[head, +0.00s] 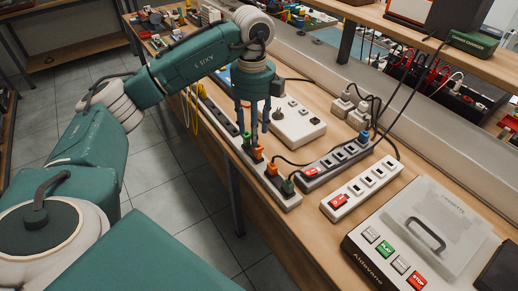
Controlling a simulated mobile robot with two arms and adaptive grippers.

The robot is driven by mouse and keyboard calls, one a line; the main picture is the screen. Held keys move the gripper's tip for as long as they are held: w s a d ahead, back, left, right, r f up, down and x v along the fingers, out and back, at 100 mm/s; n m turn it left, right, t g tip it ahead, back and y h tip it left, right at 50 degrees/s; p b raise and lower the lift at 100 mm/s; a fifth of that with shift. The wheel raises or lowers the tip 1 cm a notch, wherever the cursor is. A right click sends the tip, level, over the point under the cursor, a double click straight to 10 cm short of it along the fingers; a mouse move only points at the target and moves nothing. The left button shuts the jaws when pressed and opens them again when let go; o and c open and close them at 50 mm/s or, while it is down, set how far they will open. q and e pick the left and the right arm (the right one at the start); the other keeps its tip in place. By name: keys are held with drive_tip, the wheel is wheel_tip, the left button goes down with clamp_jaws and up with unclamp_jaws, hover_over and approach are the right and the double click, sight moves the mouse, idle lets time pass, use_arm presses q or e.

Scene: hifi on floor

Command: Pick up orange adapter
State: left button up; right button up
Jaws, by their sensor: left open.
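Two small orange adapters are plugged into a long white power strip (258,168) near the bench's front edge. One orange adapter (258,153) sits just below my left gripper, and the other orange adapter (271,169) sits a little nearer along the strip. My left gripper (254,130) points down over the strip with its two fingers apart and nothing seen between them. I cannot tell whether a fingertip touches an adapter. My right gripper is not in view.
A green plug (288,186) and a green adapter (247,139) share the strip. A grey power strip (335,162) with cables, a white strip (353,192) and a cassette device (425,240) lie to the right. A white multi-socket box (293,125) stands behind. The floor is left of the bench.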

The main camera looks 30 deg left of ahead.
sight(257, 149)
use_arm(q)
wheel_tip(257, 149, down, 2)
drive_tip(key=shift+f, duration=0.15)
drive_tip(key=f, duration=0.1)
drive_tip(key=f+p, duration=0.1)
drive_tip(key=f, duration=0.2)
drive_tip(key=shift+w+d+f+p, duration=0.25)
drive_tip(key=shift+d+f+p, duration=0.05)
drive_tip(key=shift+f+p, duration=0.1)
drive_tip(key=shift+f, duration=0.45)
clamp_jaws()
unclamp_jaws()
drive_tip(key=shift+r, duration=0.1)
